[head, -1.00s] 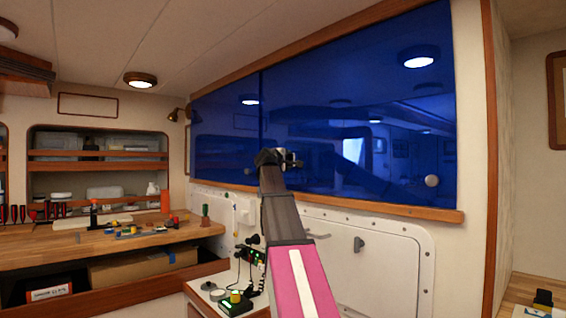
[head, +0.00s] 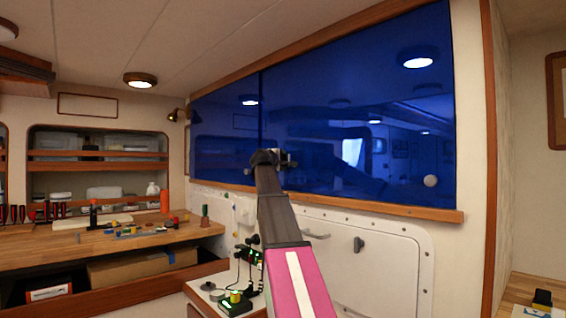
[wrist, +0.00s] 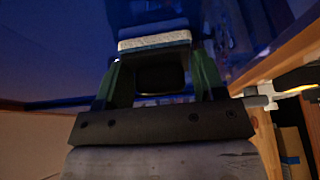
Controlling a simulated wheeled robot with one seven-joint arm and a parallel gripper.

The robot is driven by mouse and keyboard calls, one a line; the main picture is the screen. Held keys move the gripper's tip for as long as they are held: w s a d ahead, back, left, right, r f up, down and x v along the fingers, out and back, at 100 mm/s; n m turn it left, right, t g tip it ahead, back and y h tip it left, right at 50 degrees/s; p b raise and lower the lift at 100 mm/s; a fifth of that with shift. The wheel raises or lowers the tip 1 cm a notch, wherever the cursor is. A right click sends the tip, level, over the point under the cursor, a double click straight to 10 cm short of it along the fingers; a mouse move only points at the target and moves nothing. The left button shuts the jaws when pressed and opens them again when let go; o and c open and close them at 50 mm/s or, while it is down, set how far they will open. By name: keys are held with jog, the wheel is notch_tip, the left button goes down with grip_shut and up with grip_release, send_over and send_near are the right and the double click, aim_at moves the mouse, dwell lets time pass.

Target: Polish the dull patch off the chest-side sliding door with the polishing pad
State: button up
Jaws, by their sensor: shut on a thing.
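The sliding doors are glossy dark blue panels set in a wooden frame, a left panel (head: 222,130) and a right panel (head: 350,120), meeting at a vertical seam. I cannot tell which is the chest-side one, and I make out no dull patch among the reflections. My gripper (head: 272,158) is in front of the doors near the lower end of the seam. In the wrist view my gripper (wrist: 155,75) is shut on the polishing pad (wrist: 153,40), a pale block with a light grey face, with blue door surface beyond it. Whether the pad touches the door is unclear.
A workbench (head: 150,238) with small tools is at left. A small cabinet with a green-lit device (head: 235,304) stands below my arm.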

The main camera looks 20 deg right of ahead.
dwell(0.3)
jog(key=shift+s+a, duration=0.35)
jog(key=shift+a, duration=0.55)
jog(key=shift+s+a, duration=0.3)
jog(key=shift+a, duration=0.6)
jog(key=shift+s+a, duration=0.35)
jog(key=shift+a, duration=0.55)
jog(key=shift+a, duration=0.1)
jog(key=a, duration=0.1)
jog(key=s+a, duration=0.1)
jog(key=shift+a, duration=0.3)
